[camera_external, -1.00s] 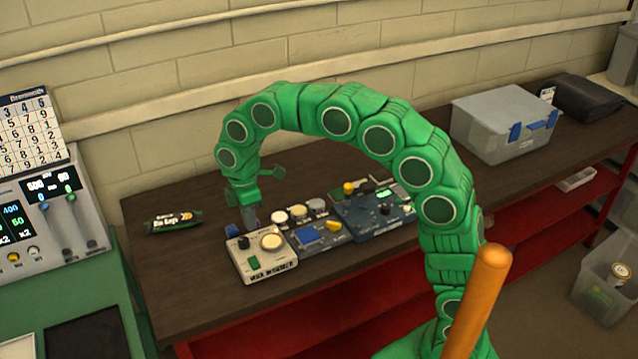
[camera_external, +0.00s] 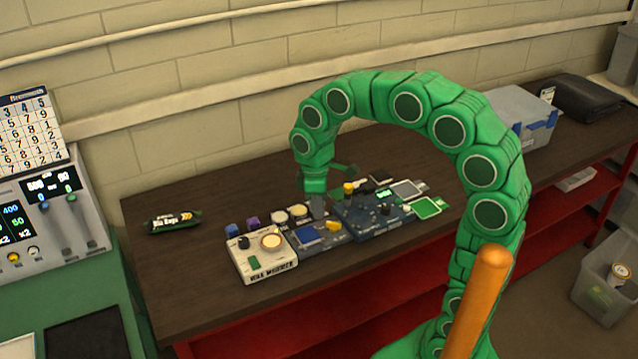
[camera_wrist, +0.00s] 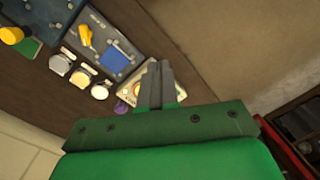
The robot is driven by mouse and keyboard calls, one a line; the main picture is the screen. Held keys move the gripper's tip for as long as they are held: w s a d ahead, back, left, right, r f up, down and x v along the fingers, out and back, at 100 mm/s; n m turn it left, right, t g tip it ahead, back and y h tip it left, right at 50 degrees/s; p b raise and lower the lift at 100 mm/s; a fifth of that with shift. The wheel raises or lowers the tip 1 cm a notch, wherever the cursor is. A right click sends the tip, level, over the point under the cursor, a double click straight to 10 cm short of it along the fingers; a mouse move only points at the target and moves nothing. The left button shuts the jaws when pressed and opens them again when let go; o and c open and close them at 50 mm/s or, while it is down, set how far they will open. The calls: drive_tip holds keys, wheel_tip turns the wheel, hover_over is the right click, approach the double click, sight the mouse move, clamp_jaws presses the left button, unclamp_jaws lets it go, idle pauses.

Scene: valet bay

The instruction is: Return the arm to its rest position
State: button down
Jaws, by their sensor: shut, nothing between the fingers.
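My green arm arches over the dark bench, and my gripper (camera_external: 318,208) points down above the back edge of the control panels. In the wrist view my gripper (camera_wrist: 158,78) shows its two grey fingers together, with nothing between them. A white box with a round cream button (camera_external: 262,262) sits at the left end of the panel row. A dark blue panel (camera_external: 375,218) with a yellow knob stands to the right of the gripper. The fingertips are partly hard to make out against the panels in the external view.
A dark packet (camera_external: 173,222) lies on the bench (camera_external: 190,275) at left. Blue and purple knobs stand behind the white box. A grey bin (camera_external: 522,112) stands at the bench's right, partly behind my arm. An instrument (camera_external: 55,215) stands at far left. The wall is behind.

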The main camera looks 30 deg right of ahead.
drive_tip(key=s+d+f+m, duration=0.2)
drive_tip(key=s+d+m, duration=0.4)
drive_tip(key=s+d, duration=0.3)
drive_tip(key=s+d+f+m, duration=0.2)
drive_tip(key=s+d+m, duration=0.3)
drive_tip(key=s+d, duration=0.3)
drive_tip(key=s, duration=0.4)
drive_tip(key=shift+d+f+m+g, duration=0.3)
drive_tip(key=shift+d+f+m, duration=0.1)
drive_tip(key=c, duration=1.8)
unclamp_jaws()
drive_tip(key=shift+c, duration=0.2)
